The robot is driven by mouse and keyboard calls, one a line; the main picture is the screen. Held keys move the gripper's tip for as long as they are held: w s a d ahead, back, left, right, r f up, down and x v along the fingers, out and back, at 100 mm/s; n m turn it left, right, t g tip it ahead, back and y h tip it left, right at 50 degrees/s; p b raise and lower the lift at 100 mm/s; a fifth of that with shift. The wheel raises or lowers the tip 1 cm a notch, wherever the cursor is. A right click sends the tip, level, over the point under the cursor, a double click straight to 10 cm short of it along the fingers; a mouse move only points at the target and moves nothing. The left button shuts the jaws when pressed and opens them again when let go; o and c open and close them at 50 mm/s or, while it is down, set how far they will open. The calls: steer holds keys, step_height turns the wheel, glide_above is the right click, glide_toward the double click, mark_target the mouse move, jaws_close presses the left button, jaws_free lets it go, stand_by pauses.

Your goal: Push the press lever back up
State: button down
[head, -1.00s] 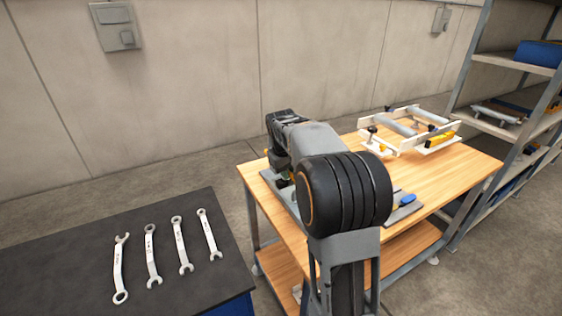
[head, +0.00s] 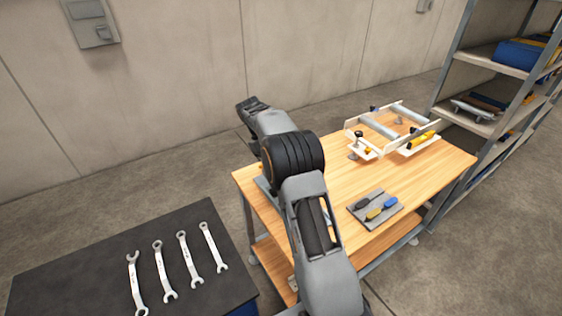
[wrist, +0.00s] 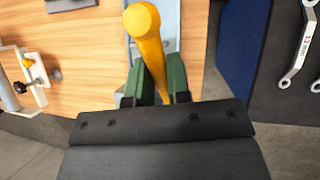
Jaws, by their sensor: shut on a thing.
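The press lever is a yellow bar with a rounded end (wrist: 142,22) in the wrist view. It runs down between the two green fingers of my gripper (wrist: 157,80), which is shut on it. Grey metal of the press (wrist: 165,18) shows beside the lever. In the head view my arm hides the lever and most of the press, and my gripper cannot be made out.
Wrenches (head: 163,270) lie on a dark-topped cabinet at left. Shelving (head: 470,100) stands at right.

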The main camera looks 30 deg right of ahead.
steer(key=shift+w+r, duration=0.2)
steer(key=shift+r, duration=0.15)
steer(key=c, duration=1.1)
jaws_free()
steer(key=shift+f, duration=0.1)
steer(key=shift+r, duration=0.25)
step_height(320, 180, up, 2)
steer(key=shift+w+r+b, duration=0.1)
steer(key=shift+r+b, duration=0.1)
steer(key=shift+b, duration=0.55)
steer(key=s+a+r+b, duration=0.1)
steer(key=s+r, duration=0.2)
steer(key=s, duration=0.1)
steer(key=s+r, duration=0.3)
steer(key=s, duration=0.2)
steer(key=s+a+r+b, duration=0.1)
steer(key=s+r, duration=0.3)
steer(key=s, duration=0.1)
steer(key=shift+a+b, duration=0.3)
steer(key=shift+b, duration=0.05)
